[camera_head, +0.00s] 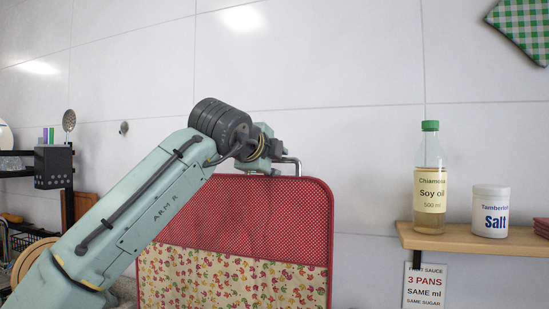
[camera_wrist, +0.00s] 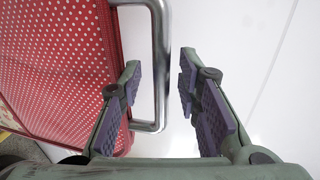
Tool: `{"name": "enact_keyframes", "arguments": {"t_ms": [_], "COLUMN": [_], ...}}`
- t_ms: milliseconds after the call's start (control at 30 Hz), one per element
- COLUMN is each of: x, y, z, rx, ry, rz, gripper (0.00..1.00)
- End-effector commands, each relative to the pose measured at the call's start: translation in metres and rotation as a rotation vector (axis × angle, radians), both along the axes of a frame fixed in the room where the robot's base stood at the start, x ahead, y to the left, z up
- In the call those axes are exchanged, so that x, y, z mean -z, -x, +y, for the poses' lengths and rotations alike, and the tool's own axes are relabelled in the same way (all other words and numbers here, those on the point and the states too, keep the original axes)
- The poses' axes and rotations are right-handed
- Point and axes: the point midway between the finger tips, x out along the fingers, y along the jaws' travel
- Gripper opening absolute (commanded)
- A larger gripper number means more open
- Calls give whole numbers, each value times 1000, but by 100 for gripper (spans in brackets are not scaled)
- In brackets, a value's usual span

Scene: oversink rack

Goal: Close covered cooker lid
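The covered cooker lid (camera_head: 250,215) stands raised and upright in the head view, with red polka-dot cloth above and a floral band below. In the wrist view the red dotted lid (camera_wrist: 55,65) fills the left side. Its metal bar handle (camera_head: 292,160) sticks out at the top edge. In the wrist view the handle (camera_wrist: 161,35) runs between the two fingers of my gripper (camera_wrist: 160,65). The fingers are apart, with gaps showing beside the bar. In the head view my gripper (camera_head: 270,150) is at the lid's top edge, its fingers mostly hidden. The cooker's base is not clearly visible.
A wooden shelf (camera_head: 470,241) at right holds a soy oil bottle (camera_head: 430,185) and a salt jar (camera_head: 491,212). A dark rack with a utensil holder (camera_head: 53,168) stands at left. The wall behind the lid is mostly bare.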

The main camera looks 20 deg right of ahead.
Motion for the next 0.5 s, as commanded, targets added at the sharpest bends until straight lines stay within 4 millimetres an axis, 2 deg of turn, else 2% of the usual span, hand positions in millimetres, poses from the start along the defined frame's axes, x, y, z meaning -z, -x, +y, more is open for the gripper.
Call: {"name": "enact_keyframes", "arguments": {"t_ms": [233, 500], "x": [0, 0], "y": [-1, -1], "z": [-1, 0], "rx": [0, 0], "ry": [0, 0], "rz": [0, 0], "gripper": [31, 13]}}
